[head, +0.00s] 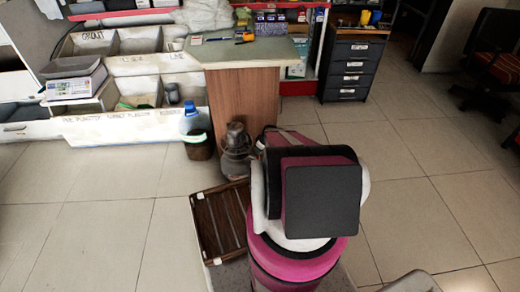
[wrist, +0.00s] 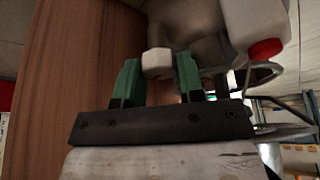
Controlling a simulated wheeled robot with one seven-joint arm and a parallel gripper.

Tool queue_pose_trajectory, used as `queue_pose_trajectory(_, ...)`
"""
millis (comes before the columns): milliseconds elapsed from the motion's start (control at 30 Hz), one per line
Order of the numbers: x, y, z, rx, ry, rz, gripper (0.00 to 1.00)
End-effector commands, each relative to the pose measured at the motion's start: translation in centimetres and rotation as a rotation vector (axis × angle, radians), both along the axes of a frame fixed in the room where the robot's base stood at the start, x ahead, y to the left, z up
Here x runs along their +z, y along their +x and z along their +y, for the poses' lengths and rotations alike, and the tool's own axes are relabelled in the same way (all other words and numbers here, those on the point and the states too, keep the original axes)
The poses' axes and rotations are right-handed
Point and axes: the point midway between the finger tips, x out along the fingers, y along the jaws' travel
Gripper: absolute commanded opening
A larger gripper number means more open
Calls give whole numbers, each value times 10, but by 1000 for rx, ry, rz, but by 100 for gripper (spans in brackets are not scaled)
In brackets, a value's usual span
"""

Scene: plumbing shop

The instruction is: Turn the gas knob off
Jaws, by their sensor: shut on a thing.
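In the head view a dark grey gas cylinder (head: 236,160) stands on the floor against the wooden counter front. My arm covers part of its right side, and my gripper is hidden there. In the wrist view my gripper (wrist: 157,78) has its two green fingers on either side of a pale, blocky gas knob (wrist: 157,61). The fingers are shut on the knob, and its end shows between the fingertips. The grey cylinder body (wrist: 190,22) shows behind it. The knob's turn position cannot be told.
The brown wooden counter panel (wrist: 65,70) is close on the left in the wrist view. A white container with a red cap (wrist: 265,48) is close at upper right. A blue-topped jug (head: 195,122) and a slatted wooden crate (head: 220,225) stand near the cylinder. Tiled floor is open at right.

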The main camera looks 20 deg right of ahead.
Motion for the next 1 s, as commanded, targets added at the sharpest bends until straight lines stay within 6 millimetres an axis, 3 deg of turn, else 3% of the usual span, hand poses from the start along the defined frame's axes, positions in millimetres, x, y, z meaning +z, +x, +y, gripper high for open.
queue_pose_trajectory(300, 0, 0, 0, -96, 1, 2, 12)
queue_pose_trajectory(767, 0, 0, 0, -109, 0, 1, 12)
queue_pose_trajectory(800, 0, 0, 0, -109, 0, 1, 42)
queue_pose_trajectory(867, 0, 0, 0, -109, 0, 1, 59)
queue_pose_trajectory(1000, 0, 0, 0, -108, 0, 1, 59)
